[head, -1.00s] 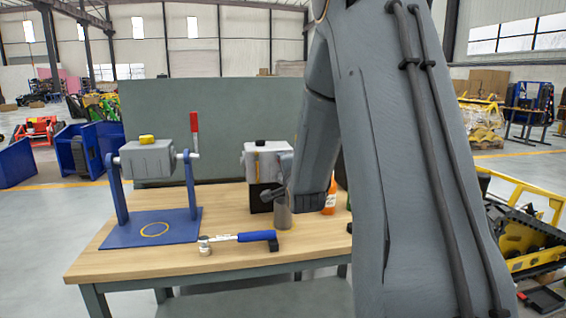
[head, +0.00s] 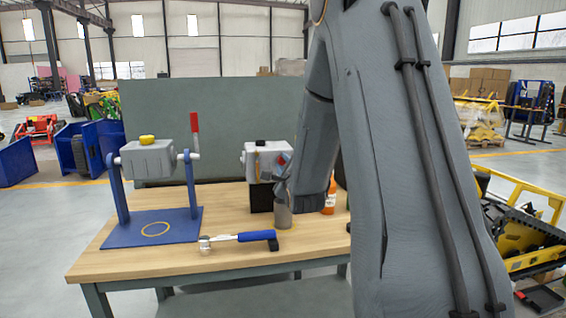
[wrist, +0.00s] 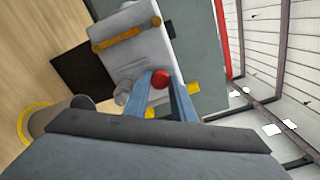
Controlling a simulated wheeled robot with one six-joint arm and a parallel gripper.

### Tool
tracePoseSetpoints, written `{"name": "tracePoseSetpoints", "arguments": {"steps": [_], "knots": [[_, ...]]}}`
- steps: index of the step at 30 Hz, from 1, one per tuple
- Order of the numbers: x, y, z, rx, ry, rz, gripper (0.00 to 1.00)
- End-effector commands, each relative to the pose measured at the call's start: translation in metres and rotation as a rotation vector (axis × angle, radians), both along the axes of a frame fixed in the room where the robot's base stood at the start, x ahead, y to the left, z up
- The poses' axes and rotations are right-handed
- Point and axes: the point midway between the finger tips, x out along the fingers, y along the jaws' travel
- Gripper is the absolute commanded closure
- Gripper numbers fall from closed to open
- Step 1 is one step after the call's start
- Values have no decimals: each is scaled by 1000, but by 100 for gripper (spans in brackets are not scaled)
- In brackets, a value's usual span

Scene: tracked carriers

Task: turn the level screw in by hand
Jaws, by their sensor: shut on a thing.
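The level screw shows a red head (wrist: 160,79) at the side of a grey housing (wrist: 143,47) in the wrist view. My gripper (wrist: 160,84) is shut on the red head, with one blue-grey finger on each side. The screw's shank and its hole are hidden, so I cannot tell how deep it sits. In the head view the housing (head: 256,158) stands on a black block (head: 261,197) on the bench, and a red spot of the screw (head: 281,160) shows at its right side, beside my arm.
A grey can (head: 283,213) stands close in front of my wrist, and an orange bottle (head: 329,200) stands behind it. A blue-handled tool (head: 238,237) lies at the bench front.

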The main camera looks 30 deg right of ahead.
Motion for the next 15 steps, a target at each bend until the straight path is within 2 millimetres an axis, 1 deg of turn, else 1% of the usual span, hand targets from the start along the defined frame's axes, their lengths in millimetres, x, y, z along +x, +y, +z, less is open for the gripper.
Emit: {"name": "tracePoseSetpoints", "arguments": {"steps": [6, 9, 12, 15], "knots": [[-1, 0, -2, 268, -72, -2, 93], [-1, 0, -2, 372, -102, -2, 93], [-1, 0, -2, 434, -120, -2, 93], [-1, 0, -2, 452, -125, -2, 93]]}}
